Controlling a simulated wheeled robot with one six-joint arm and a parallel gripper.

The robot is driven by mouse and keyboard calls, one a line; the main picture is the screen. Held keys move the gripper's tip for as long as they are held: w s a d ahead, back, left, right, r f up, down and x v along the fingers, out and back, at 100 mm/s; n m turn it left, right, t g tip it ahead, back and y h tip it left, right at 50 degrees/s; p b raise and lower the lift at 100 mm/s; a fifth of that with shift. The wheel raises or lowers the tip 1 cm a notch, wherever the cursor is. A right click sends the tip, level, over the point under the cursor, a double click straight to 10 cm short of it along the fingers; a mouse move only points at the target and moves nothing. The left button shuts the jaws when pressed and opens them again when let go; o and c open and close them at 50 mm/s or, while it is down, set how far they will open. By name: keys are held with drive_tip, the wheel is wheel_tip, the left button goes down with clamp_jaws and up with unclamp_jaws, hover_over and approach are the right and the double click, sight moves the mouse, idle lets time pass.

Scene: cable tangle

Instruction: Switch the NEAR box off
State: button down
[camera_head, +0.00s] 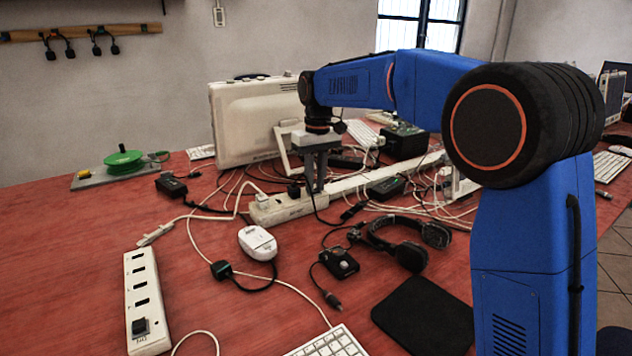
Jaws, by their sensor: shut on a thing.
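A white power box (142,292) lies nearest to me at the left front, with a row of dark sockets. A black switch (141,327) sits at its front end beside small lettering; I cannot tell its position. My gripper (316,184) is far from this box, pointing down over a second white power box (270,212) in the middle of the table. Its fingers are shut on a small dark plug, mostly hidden between them, at the second box's right end. A black cable runs down from there. Another black plug (293,191) stands in that box.
White and black cables tangle around the middle box. A white mouse-shaped device (257,243), a black device (339,262), headphones (406,240) and a black pad (424,315) lie in front. A white case (250,120) stands behind. The red table (60,260) is clear at left.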

drive_tip(key=shift+s+a+t+h, duration=0.15)
drive_tip(key=shift+t+h, duration=0.25)
drive_tip(key=shift+h, duration=0.1)
drive_tip(key=shift+s+a+t+h, duration=0.1)
drive_tip(key=shift+a+t+h, duration=0.05)
drive_tip(key=shift+t+h, duration=0.3)
drive_tip(key=c, duration=1.9)
unclamp_jaws()
drive_tip(key=shift+o, duration=0.2)
wheel_tip(320, 180, up, 17)
drive_tip(key=s+a, duration=0.1)
drive_tip(key=a, duration=0.1)
drive_tip(key=shift+s+a, duration=0.25)
drive_tip(key=shift+s, duration=0.05)
drive_tip(key=shift+s, duration=0.1)
